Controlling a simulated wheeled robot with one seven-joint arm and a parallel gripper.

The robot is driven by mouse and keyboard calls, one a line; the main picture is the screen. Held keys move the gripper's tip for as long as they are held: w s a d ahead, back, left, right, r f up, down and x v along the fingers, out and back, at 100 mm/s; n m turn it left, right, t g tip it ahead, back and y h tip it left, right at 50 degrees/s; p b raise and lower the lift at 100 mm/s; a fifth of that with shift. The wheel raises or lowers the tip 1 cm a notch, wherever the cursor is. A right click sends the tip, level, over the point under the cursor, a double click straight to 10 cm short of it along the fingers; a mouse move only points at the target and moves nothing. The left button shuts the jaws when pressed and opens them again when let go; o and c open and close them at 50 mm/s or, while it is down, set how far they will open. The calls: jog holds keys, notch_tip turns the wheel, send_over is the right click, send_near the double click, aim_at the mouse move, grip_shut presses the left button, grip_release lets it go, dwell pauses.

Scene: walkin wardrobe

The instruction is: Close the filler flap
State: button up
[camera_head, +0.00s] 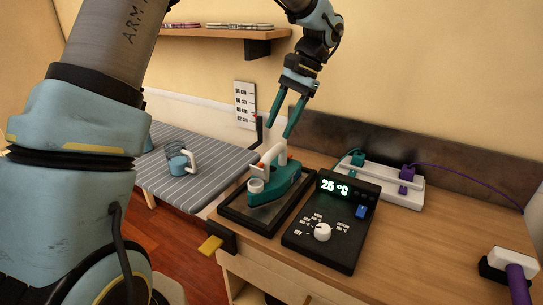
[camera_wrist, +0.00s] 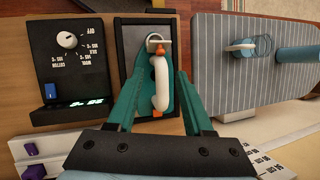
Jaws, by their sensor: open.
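A teal iron (camera_head: 283,186) with a white handle (camera_head: 275,154) rests on a dark-framed tray (camera_head: 233,219). In the wrist view the handle (camera_wrist: 162,84) runs lengthwise between my fingers. At the iron's front are a pale round part (camera_head: 256,186) and a small orange piece (camera_wrist: 160,43), which may be the filler flap; I cannot tell clearly whether it stands open. My gripper (camera_head: 281,130) is open and empty, pointing down above the iron's handle. It also shows in the wrist view (camera_wrist: 160,77), with its teal fingers on either side of the handle.
A black control box (camera_head: 330,245) with a white knob and a "25 °C" display stands right of the tray. A white power strip (camera_head: 385,181) with plugs lies behind it. A striped ironing board (camera_head: 200,160) with a clear cup (camera_head: 178,161) is at left. A wall shelf (camera_head: 215,34) is above.

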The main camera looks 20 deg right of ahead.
aim_at(262, 163)
jog(key=p+x, duration=0.2)
jog(key=x, duration=0.7)
jog(key=shift+a+f, duration=0.15)
grip_shut()
dwell(0.3)
